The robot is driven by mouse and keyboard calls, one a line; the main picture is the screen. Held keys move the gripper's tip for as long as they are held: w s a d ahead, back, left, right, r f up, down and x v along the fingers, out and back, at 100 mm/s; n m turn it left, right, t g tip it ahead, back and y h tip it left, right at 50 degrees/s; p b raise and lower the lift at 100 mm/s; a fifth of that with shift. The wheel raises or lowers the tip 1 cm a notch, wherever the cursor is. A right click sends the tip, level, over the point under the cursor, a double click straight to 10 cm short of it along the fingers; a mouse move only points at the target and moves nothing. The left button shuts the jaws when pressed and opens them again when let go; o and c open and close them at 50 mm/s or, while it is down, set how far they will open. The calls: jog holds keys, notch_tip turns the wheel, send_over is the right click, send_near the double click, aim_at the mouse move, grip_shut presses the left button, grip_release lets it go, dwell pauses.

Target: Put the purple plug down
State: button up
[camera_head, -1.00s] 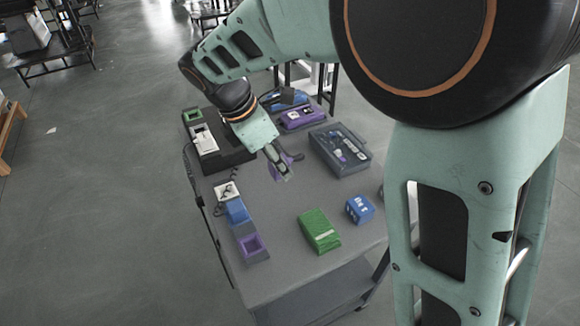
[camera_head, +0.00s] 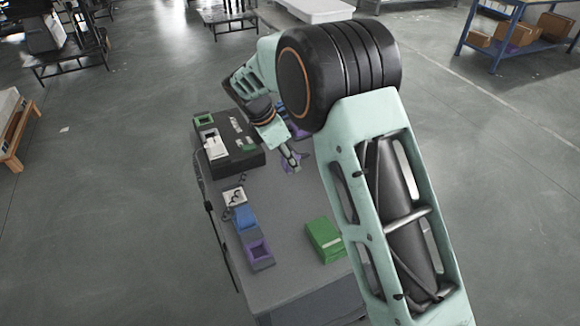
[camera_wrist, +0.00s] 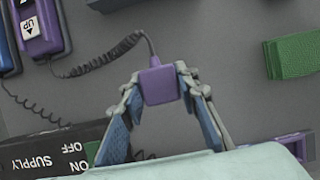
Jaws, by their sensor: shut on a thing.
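The purple plug (camera_wrist: 160,85) is held between the two fingertips of my gripper (camera_wrist: 158,88) in the wrist view. A dark coiled cord runs from it to a purple control box (camera_wrist: 42,30) with an UP label at top left. In the head view, my gripper (camera_head: 291,158) is over the grey table (camera_head: 290,210), right of the black supply box (camera_head: 245,160). A bit of purple shows at the fingertips there. I cannot tell whether the plug touches the table.
My arm hides the table's right side.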

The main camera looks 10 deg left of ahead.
jog(key=shift+w+f, duration=0.15)
jog(key=shift+f, duration=1.65)
jog(key=shift+f, duration=0.2)
jog(key=o, duration=1.1)
jog(key=shift+c, duration=0.2)
jog(key=v, duration=1.2)
jog(key=shift+r, duration=0.2)
